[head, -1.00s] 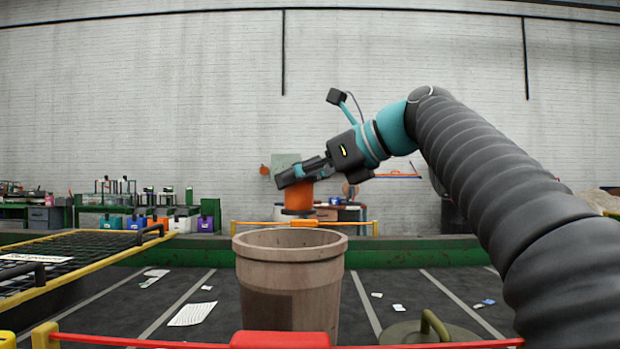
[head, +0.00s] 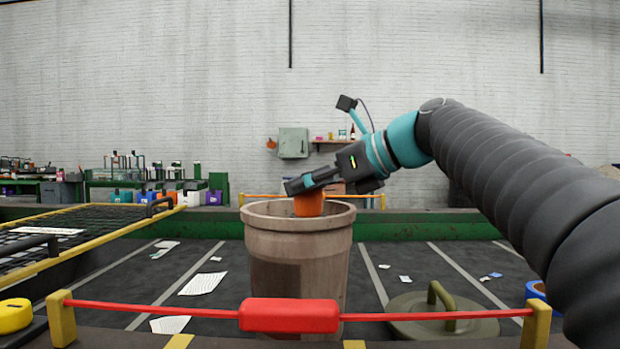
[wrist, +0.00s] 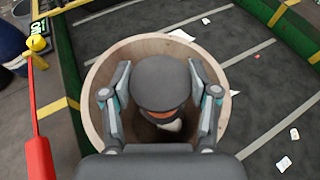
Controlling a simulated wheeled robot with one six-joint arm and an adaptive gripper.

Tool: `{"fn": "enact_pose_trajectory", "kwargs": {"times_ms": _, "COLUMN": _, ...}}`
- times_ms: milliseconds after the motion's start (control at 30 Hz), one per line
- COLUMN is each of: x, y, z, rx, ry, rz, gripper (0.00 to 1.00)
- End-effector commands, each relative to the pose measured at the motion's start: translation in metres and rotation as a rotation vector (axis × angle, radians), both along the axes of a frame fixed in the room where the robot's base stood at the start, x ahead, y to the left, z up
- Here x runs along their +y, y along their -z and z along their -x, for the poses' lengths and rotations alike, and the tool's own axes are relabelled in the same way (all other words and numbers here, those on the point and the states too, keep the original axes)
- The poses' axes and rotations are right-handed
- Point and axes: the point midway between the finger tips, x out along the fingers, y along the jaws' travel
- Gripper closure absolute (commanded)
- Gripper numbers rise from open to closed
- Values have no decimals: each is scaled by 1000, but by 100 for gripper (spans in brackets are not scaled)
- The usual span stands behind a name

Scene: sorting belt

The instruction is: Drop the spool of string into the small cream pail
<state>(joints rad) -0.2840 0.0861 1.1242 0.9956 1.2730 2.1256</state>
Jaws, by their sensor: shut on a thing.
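The spool of string (head: 308,204) is an orange cylinder. Its round dark grey end (wrist: 163,80) faces up in the wrist view. My gripper (head: 300,184) is shut on it, one finger on each side, and it also shows in the wrist view (wrist: 160,88). The cream pail (head: 298,265) is a brownish-cream tapered bucket with a wide rim, standing upright on the belt. The spool is at the pail's mouth, within the rim (wrist: 97,75) in the wrist view. Its lower end shows against the opening. Something pale shows below it; I cannot tell what.
A red bar (head: 290,314) runs across the front. A round olive lid (head: 440,318) with a handle lies right of the pail. A black mesh rack (head: 75,230) with yellow edges stands left. Paper scraps (head: 203,284) lie on the dark belt.

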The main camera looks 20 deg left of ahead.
Motion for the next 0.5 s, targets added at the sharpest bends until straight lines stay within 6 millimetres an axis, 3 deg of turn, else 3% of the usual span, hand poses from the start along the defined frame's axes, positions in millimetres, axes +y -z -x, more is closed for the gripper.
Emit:
{"fn": "enact_pose_trajectory", "kwargs": {"times_ms": 133, "x": 0, "y": 0, "z": 0, "rx": 0, "ry": 1, "rz": 0, "gripper": 75}}
{"fn": "enact_pose_trajectory", "kwargs": {"times_ms": 167, "x": 0, "y": 0, "z": 0, "rx": 0, "ry": 1, "rz": 0, "gripper": 33}}
{"fn": "enact_pose_trajectory", "kwargs": {"times_ms": 267, "x": 0, "y": 0, "z": 0, "rx": 0, "ry": 1, "rz": 0, "gripper": 11}}
{"fn": "enact_pose_trajectory", "kwargs": {"times_ms": 500, "x": 0, "y": 0, "z": 0, "rx": 0, "ry": 1, "rz": 0, "gripper": 11}}
